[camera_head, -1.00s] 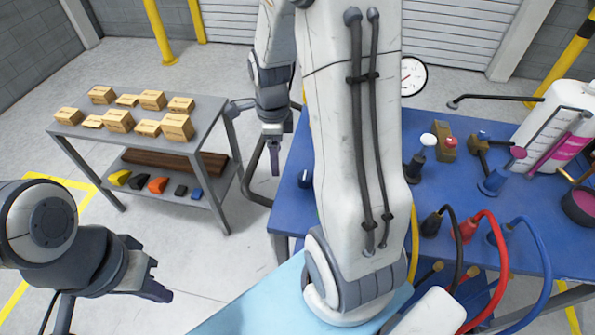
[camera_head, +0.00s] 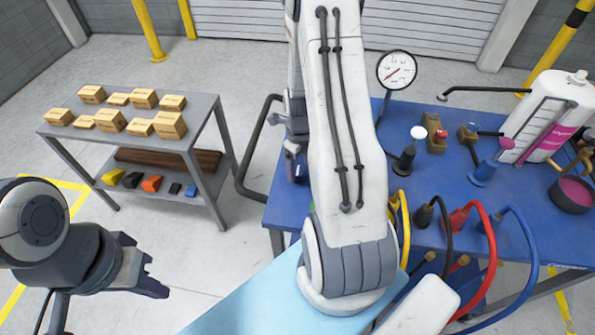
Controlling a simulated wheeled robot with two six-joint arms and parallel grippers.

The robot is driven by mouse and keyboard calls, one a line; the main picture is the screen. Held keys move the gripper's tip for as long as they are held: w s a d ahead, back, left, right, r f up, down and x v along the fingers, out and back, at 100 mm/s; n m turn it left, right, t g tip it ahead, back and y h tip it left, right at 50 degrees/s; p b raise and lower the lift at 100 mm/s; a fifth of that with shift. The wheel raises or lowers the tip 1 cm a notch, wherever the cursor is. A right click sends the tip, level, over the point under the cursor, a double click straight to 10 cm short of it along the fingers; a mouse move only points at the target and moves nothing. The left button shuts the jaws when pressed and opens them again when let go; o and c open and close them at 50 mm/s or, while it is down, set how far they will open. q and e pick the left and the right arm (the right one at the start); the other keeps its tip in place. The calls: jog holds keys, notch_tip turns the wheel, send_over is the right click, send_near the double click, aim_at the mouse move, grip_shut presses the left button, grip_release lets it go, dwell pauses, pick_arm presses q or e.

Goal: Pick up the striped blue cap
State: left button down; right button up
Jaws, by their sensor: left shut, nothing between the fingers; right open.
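A small dark blue piece (camera_head: 300,172) stands on the left edge of the blue table, partly hidden behind my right arm; it may be the striped blue cap, but I cannot make out stripes. My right gripper (camera_head: 298,143) hangs just above this piece, mostly hidden by my own arm. It is open, and I cannot see whether it touches the piece. My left gripper (camera_head: 152,288) is shut and empty, over the floor at the lower left, far from the table.
The blue table (camera_head: 440,178) carries a gauge (camera_head: 397,70), a white tank (camera_head: 545,115), a blue-based lever (camera_head: 483,173) and coloured hoses (camera_head: 487,222). A grey shelf cart (camera_head: 205,125) with several boxes stands left. Open floor lies between cart and table.

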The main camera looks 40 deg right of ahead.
jog(key=shift+f, duration=1.3)
grip_shut()
jog(key=shift+r, duration=0.1)
jog(key=shift+r, duration=0.55)
notch_tip(320, 180, up, 2)
jog(key=shift+w+r+b, duration=0.1)
jog(key=shift+r+b, duration=0.05)
jog(key=shift+b, duration=0.35)
jog(key=s+d+r+b, duration=0.2)
jog(key=s+d+r, duration=0.5)
jog(key=d, duration=0.2)
jog(key=shift+d+r, duration=0.2)
